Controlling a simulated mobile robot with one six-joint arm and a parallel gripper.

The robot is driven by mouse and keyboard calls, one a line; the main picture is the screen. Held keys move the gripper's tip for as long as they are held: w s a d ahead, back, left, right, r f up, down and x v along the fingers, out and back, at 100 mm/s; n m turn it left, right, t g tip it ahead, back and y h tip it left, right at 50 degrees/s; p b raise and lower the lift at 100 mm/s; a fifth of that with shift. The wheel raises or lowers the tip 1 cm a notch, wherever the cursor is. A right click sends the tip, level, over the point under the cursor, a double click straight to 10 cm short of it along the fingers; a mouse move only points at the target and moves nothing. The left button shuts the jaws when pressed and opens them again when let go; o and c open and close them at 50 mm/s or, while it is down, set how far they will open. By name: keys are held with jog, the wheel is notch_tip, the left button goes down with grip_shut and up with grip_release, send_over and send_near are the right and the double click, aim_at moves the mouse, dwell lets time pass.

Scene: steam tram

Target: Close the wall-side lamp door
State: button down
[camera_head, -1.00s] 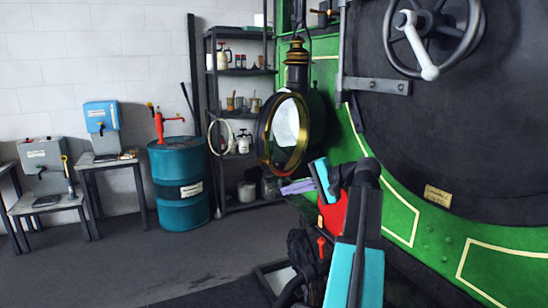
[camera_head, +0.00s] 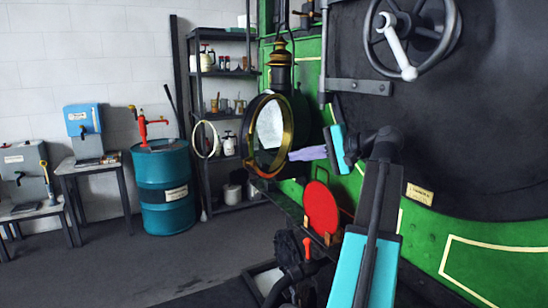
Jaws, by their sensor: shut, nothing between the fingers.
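The lamp (camera_head: 281,75) has a black body and a brass top, mounted on the green front of the tram. A round brass rim (camera_head: 287,140) faces left, with a pale reflector or glass inside. A thin pale ring (camera_head: 194,139) shows left of the lamp, in front of the shelf; I cannot tell whether it is the lamp's door or how it is attached. My gripper (camera_head: 294,155) is right of the lamp. Its lavender fingers are shut and empty, pointing left with the tips close to the rim's lower right edge. I cannot tell whether they touch.
A red disc (camera_head: 321,207) stands below the gripper on the tram front. The black round door with a handwheel (camera_head: 410,35) is at the right. A teal drum (camera_head: 164,190), a dark shelf (camera_head: 222,73) and small tables line the wall. The floor at the left is clear.

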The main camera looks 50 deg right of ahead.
jog(key=p, duration=0.4)
send_near(252, 159)
jog(key=d+x, duration=0.1)
jog(key=x, duration=0.3)
jog(key=shift+w+a+f, duration=0.15)
jog(key=shift+w+a, duration=0.2)
jog(key=shift+w, duration=0.2)
jog(key=shift+w+a+f, duration=0.2)
jog(key=shift+w+a, duration=0.15)
jog(key=shift+w, duration=0.25)
jog(key=shift+a+f, duration=0.1)
jog(key=shift+a, duration=0.4)
jog(key=shift+d, duration=0.4)
